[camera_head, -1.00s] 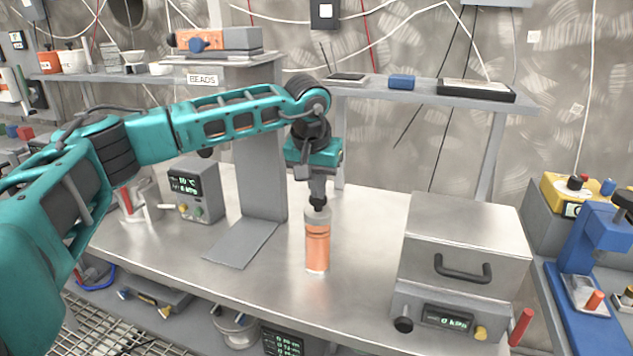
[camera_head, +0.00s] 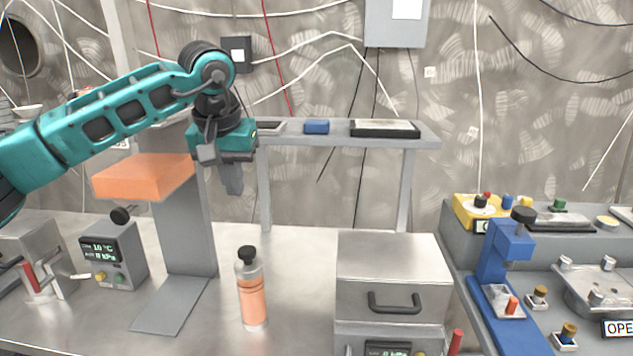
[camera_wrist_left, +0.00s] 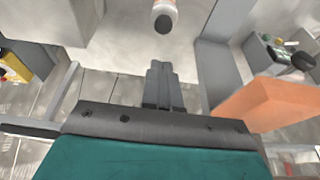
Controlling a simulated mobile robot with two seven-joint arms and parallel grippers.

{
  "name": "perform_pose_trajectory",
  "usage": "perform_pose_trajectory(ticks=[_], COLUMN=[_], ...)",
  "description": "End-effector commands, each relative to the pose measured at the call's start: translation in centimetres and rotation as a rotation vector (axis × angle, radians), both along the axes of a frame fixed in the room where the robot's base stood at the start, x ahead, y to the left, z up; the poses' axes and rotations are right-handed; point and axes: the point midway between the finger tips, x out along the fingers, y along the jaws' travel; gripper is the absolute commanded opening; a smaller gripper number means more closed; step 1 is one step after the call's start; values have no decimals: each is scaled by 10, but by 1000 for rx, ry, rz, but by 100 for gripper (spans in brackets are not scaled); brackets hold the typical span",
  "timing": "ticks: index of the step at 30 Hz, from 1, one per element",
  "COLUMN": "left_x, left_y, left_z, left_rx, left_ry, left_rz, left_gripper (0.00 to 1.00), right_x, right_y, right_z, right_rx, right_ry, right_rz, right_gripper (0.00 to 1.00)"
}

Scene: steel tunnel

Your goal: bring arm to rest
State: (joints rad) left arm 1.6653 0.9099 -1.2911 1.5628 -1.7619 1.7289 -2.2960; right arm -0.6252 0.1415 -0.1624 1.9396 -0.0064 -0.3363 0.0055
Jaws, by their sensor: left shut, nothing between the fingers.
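My left arm comes in from the left in the head view, with a teal forearm and a dark wrist. My left gripper (camera_head: 232,180) points down, its fingers shut and empty. It hangs above the bench, above and slightly left of an orange-banded bottle (camera_head: 252,295), and apart from it. The bottle stands upright with a black cap. In the left wrist view the shut fingers (camera_wrist_left: 161,75) show at the middle, and the bottle's cap (camera_wrist_left: 163,22) shows at the top edge. My right gripper is in neither view.
An orange block (camera_head: 145,177) is close left of my gripper on a grey stand (camera_head: 186,235). A shelf (camera_head: 335,135) is behind. A steel box with a handle (camera_head: 391,270) stands right, a display unit (camera_head: 113,255) left. Bare bench lies around the bottle.

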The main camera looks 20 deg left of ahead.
Motion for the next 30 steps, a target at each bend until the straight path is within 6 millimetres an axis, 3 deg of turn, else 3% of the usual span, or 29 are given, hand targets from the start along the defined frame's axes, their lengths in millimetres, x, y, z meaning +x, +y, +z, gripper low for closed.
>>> perform_pose_trajectory(ticks=[4, 7, 11, 15, 21, 25, 30], left_x=[0, 0, -10, -37, -77, -91, -90], left_y=[-8, -38, -110, -193, -279, -310, -318], left_z=[-7, -29, -72, -105, -114, -106, -102], left_rx=[-26, -128, -397, -753, -1220, -1474, -1725], left_ry=[7, 33, 125, 308, 691, 1006, 1481], left_rz=[-2, -3, 35, 160, 468, 742, 1174], left_gripper=[0, 0, 0, 0, 0, 0, 0], right_x=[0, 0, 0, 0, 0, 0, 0], right_y=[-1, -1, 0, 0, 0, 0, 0], right_z=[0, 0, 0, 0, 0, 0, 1], right_rx=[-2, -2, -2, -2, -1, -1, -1], right_ry=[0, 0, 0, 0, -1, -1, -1], right_rz=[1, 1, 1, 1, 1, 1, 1], right_gripper=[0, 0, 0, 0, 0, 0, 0])
